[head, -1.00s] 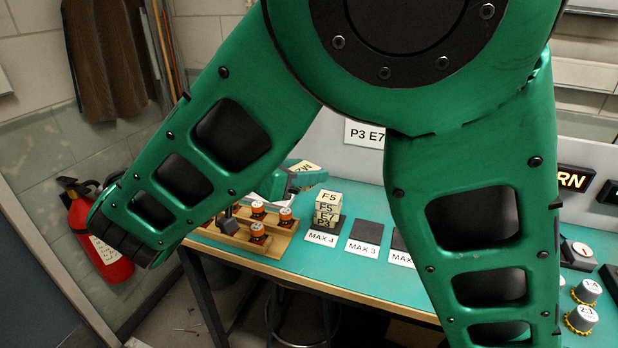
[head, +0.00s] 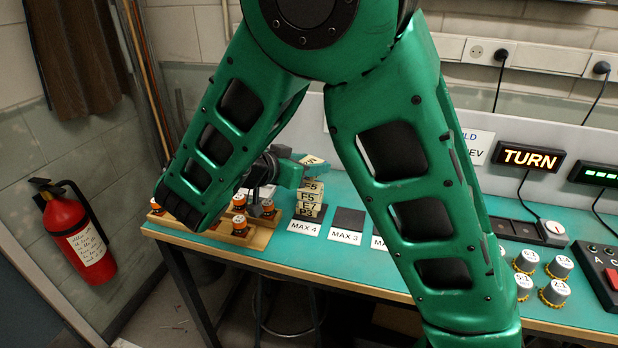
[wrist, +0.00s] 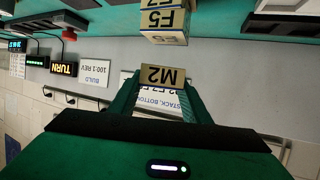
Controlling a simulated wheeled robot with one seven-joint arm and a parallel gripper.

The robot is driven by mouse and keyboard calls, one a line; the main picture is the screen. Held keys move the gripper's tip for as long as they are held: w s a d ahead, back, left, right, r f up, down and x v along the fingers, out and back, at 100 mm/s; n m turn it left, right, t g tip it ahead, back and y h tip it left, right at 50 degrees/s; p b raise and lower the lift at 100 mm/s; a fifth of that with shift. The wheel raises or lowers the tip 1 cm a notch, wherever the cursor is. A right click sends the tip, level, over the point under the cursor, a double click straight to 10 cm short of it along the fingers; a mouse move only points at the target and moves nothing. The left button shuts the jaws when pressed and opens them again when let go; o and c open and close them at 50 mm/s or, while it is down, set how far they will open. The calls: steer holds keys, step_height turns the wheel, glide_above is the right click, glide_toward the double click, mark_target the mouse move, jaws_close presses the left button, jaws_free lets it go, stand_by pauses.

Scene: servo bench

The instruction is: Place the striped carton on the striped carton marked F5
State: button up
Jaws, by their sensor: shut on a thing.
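My gripper (head: 298,172) is shut on a pale carton marked M2 (head: 312,159). In the wrist view the carton (wrist: 162,76) sits between the two green fingers of my gripper (wrist: 158,88). The carton marked F5 (head: 312,187) tops a short stack on the bench, with cartons marked E7 and P3 under it. In the head view the held carton appears just above the F5 carton, with a gap between them. The F5 carton (wrist: 164,20) also shows at the top of the wrist view, apart from the held one. My arm partly hides the held carton in the head view.
The stack stands behind a MAX 4 label (head: 304,228); a dark pad (head: 349,219) with a MAX 3 label is to its right. A wooden rack (head: 262,236) with orange-based parts is to the left. Capped knobs (head: 526,261) and a control box stand far right.

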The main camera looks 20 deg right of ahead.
mark_target(310, 186)
steer(key=shift+f, duration=2)
steer(key=o, duration=1)
steer(key=shift+o, duration=0.2)
steer(key=v, duration=1.2)
